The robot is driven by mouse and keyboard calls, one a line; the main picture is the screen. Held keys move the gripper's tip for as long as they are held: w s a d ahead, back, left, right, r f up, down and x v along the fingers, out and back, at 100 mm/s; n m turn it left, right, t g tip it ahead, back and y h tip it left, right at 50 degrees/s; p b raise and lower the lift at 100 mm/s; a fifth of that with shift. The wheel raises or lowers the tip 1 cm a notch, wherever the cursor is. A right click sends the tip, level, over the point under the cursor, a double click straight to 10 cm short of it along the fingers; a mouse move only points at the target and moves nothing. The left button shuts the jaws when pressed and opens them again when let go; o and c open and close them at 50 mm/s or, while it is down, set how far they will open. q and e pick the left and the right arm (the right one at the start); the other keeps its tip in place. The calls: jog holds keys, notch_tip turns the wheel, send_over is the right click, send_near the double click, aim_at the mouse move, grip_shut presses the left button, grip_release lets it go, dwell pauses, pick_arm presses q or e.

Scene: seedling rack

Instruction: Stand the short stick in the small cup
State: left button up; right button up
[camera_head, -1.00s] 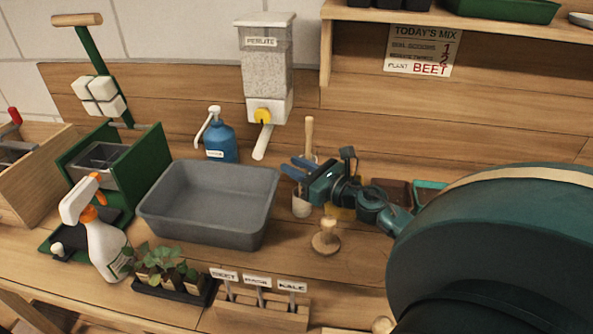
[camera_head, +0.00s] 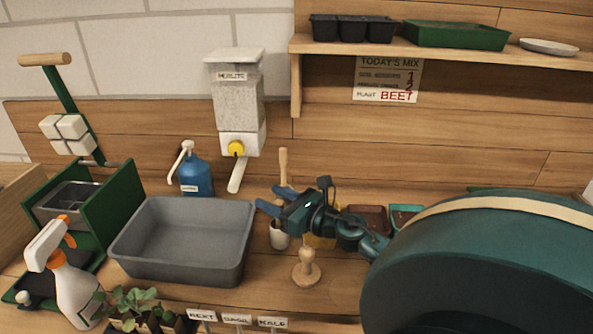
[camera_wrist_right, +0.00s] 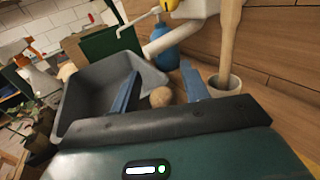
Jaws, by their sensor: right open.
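A pale wooden stick (camera_head: 283,166) stands in the small whitish cup (camera_head: 279,239), near the back of the bench. In the right wrist view the stick (camera_wrist_right: 229,38) rises from the cup (camera_wrist_right: 224,85), leaning slightly. My right gripper (camera_head: 268,199) is open in front of the stick. In the wrist view its blue fingers (camera_wrist_right: 160,92) are apart and the stick is to their right, outside them. The stick's lower end is hidden inside the cup. My left gripper is not in view.
A grey tub (camera_head: 182,270) is left of the cup, with a blue pump bottle (camera_head: 196,176) behind it. A wooden knobbed piece (camera_head: 306,268) stands in front of the cup. A perlite dispenser (camera_head: 238,108) hangs behind. Small coloured containers (camera_head: 368,217) lie to the right.

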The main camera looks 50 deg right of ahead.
jog(key=s+d+b, duration=0.1)
jog(key=s+b, duration=0.2)
jog(key=s, duration=0.8)
jog(key=shift+d, duration=0.35)
jog(key=shift+s, duration=0.15)
